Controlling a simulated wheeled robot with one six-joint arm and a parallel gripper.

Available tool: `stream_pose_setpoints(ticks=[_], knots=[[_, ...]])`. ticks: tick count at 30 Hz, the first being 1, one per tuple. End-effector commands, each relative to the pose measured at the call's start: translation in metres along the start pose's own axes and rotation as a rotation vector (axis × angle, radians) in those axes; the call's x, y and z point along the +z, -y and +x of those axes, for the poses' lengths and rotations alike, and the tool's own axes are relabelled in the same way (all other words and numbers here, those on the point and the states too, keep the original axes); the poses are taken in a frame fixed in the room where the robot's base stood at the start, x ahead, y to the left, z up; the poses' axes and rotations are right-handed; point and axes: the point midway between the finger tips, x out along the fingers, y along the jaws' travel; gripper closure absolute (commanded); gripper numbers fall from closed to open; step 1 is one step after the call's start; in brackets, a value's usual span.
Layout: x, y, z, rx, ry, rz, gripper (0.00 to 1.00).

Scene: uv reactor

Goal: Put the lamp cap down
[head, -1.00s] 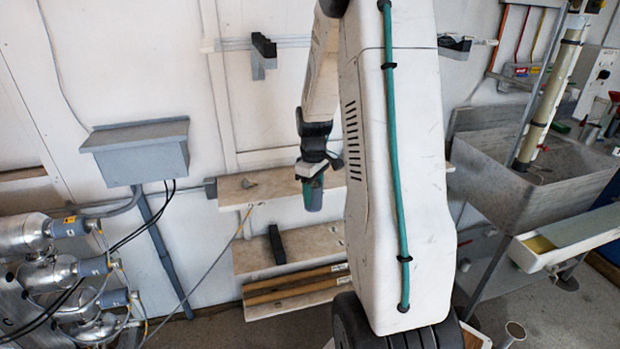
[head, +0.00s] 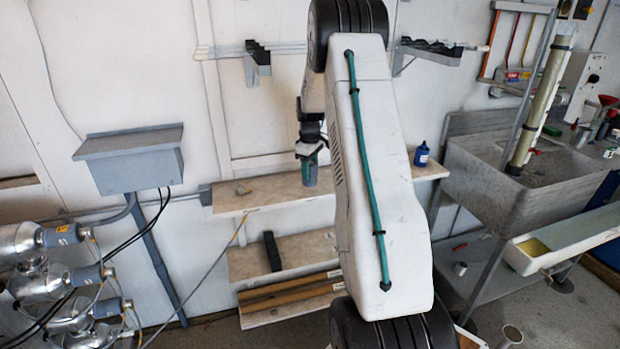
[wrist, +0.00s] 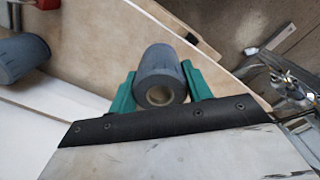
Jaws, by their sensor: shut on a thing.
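The lamp cap (wrist: 160,80) is a blue-grey cylinder with a round pale-rimmed hole in the end facing the wrist camera. My gripper (wrist: 160,88) is shut on it, one green finger on each side. In the head view the cap (head: 310,174) hangs below my gripper (head: 309,152), roughly upright, in front of the upper wooden shelf (head: 260,193) or over it. I cannot tell whether its lower end touches the shelf. The cap's far end is hidden in the wrist view.
My arm hides the shelf's middle. Another blue-grey rounded thing (wrist: 20,57) shows in the wrist view. A grey box (head: 135,158) and metal cylinders (head: 40,285) are left.

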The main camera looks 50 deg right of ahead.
Motion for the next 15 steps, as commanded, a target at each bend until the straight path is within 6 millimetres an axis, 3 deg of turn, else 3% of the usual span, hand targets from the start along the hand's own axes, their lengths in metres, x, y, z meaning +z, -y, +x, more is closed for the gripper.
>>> stream_pose_setpoints(ticks=[6,12,13,15], knots=[[0.001,0.002,0.033,-0.001,0.003,0.001,0.83],[0.001,0.001,0.034,0.0,0.002,0.001,0.83],[0.001,0.002,0.034,0.0,0.002,0.001,0.45],[0.001,0.002,0.034,0.0,0.002,0.001,0.29]])
